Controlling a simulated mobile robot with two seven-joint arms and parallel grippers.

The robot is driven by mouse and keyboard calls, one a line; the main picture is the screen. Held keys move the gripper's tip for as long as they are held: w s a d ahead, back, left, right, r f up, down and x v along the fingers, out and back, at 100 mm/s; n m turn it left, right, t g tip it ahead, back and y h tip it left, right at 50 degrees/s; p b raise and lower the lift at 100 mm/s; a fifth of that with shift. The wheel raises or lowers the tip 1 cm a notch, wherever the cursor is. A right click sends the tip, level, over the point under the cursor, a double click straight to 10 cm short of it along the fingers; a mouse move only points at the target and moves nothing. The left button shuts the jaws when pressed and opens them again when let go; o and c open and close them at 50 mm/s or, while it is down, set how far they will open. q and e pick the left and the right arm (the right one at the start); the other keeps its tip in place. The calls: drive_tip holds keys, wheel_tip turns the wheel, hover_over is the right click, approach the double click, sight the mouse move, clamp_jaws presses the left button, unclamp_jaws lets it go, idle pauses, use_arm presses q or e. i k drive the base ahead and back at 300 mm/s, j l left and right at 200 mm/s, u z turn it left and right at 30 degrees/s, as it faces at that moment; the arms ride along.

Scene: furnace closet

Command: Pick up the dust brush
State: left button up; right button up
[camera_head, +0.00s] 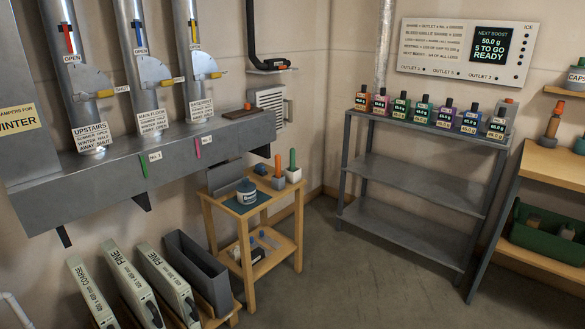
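No gripper of mine shows in the head view. I cannot tell for certain which object is the dust brush. On the small wooden stand (208,195), an orange-handled item (278,166) stands upright beside a green-handled item (292,160) in a pale block. A flat brown item (237,112) with a dark red bit lies on top of the grey metal duct (200,139). Another upright orange-handled item (553,122) stands on the wooden shelf at the right. Bristles are too small to make out on any of them.
A green tote (545,232) sits lower right. The middle floor is clear.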

sight(291, 151)
drive_tip(key=i+l+u, duration=0.15)
drive_tip(key=i+l, duration=0.4)
drive_tip(key=i+l+u, duration=0.1)
drive_tip(key=i+l, duration=0.55)
drive_tip(key=i+l+u, duration=0.15)
drive_tip(key=i+l, duration=0.5)
drive_tip(key=i+l+u, duration=0.1)
drive_tip(key=i+l, duration=0.45)
drive_tip(key=l, duration=0.3)
